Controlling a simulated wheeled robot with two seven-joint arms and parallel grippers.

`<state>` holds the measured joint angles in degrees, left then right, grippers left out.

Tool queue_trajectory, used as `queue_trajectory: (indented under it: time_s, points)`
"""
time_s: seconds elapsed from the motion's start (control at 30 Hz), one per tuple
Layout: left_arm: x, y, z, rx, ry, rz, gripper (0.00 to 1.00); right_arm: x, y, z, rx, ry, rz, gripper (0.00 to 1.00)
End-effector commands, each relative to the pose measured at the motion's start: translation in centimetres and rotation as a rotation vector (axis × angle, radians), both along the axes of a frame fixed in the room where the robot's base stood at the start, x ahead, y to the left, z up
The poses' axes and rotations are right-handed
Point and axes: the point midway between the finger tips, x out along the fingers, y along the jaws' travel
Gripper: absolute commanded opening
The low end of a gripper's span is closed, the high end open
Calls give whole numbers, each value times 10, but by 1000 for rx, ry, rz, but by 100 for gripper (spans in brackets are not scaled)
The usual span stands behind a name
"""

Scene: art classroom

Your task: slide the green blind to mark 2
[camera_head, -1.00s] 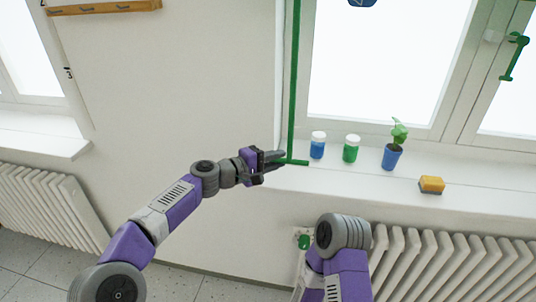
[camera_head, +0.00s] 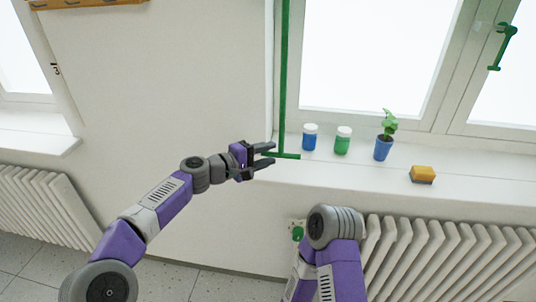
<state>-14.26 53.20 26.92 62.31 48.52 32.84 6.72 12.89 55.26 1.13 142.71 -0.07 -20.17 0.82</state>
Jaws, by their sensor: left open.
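A thin green upright bar (camera_head: 284,80) runs down the left side of the middle window, with a short green crosspiece at its foot just above the sill. I cannot tell whether this is the green blind or a part of it; no blind panel shows. My left gripper (camera_head: 270,155) is open at the left end of the crosspiece, its fingers pointing right. Nothing shows between the fingers, and I cannot tell whether they touch the crosspiece. A black mark 3 (camera_head: 56,69) is on the wall by the left window; mark 2 is not seen. My right gripper is out of view.
On the sill (camera_head: 350,178) stand a blue jar (camera_head: 310,138), a green jar (camera_head: 342,141), a potted plant (camera_head: 383,147) and a yellow sponge (camera_head: 422,174). A radiator (camera_head: 450,260) is below. A wooden rack (camera_head: 85,4) hangs at upper left.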

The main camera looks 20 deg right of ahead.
Motion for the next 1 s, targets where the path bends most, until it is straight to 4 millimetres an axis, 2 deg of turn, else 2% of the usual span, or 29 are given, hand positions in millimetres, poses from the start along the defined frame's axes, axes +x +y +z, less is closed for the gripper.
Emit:
queue_trajectory:
  time_s: [0.2,0.4,0.53,0.9,1.0]
  points:
    - [-7,35,5,0,2,3,40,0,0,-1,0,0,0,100]
    - [-14,60,8,2,1,1,40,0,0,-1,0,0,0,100]
    - [-16,66,9,1,1,-1,40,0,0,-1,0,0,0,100]
    - [-16,66,9,1,1,-1,40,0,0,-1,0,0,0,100]
    - [-15,68,1,17,7,4,40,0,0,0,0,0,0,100]
